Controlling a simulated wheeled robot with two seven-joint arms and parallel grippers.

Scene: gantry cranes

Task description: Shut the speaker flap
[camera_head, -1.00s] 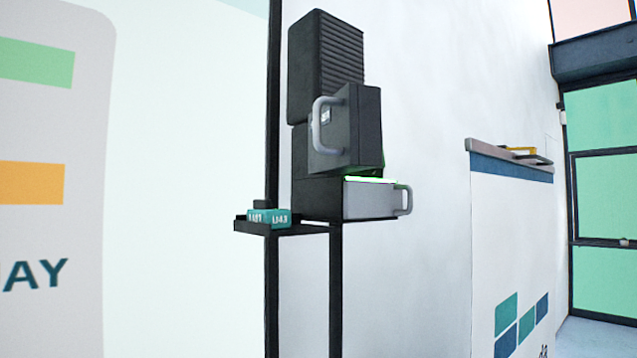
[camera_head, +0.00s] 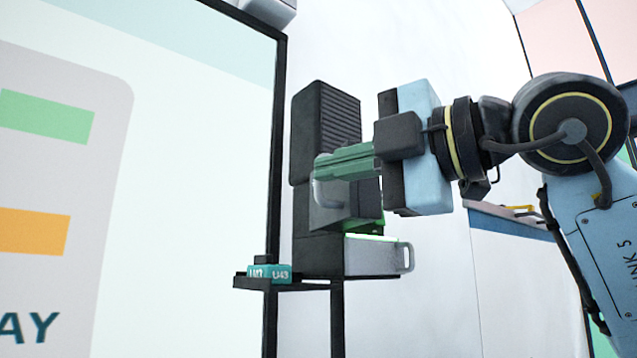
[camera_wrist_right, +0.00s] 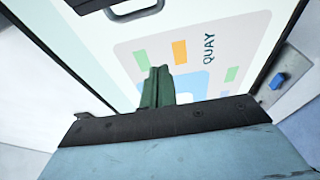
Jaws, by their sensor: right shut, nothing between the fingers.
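A dark cabinet stack with a ribbed upper part (camera_head: 340,120) stands by the black frame post. The dark middle front with a grey loop handle looks like the speaker flap (camera_head: 352,213); it juts out from the stack, and I cannot tell its exact angle. My right gripper (camera_head: 320,167), with green fingers, is shut and empty, in front of the flap's upper part and handle in the head view; contact cannot be told. The shut fingers also show in the right wrist view (camera_wrist_right: 158,72), with a loop handle (camera_wrist_right: 135,12) beyond them. My left gripper is not in view.
Below the flap, a light grey drawer (camera_head: 370,256) with a handle sticks out to the right. A small dark shelf (camera_head: 300,286) holds teal blocks (camera_head: 270,273) at left. A large display panel (camera_head: 180,250) fills the left side.

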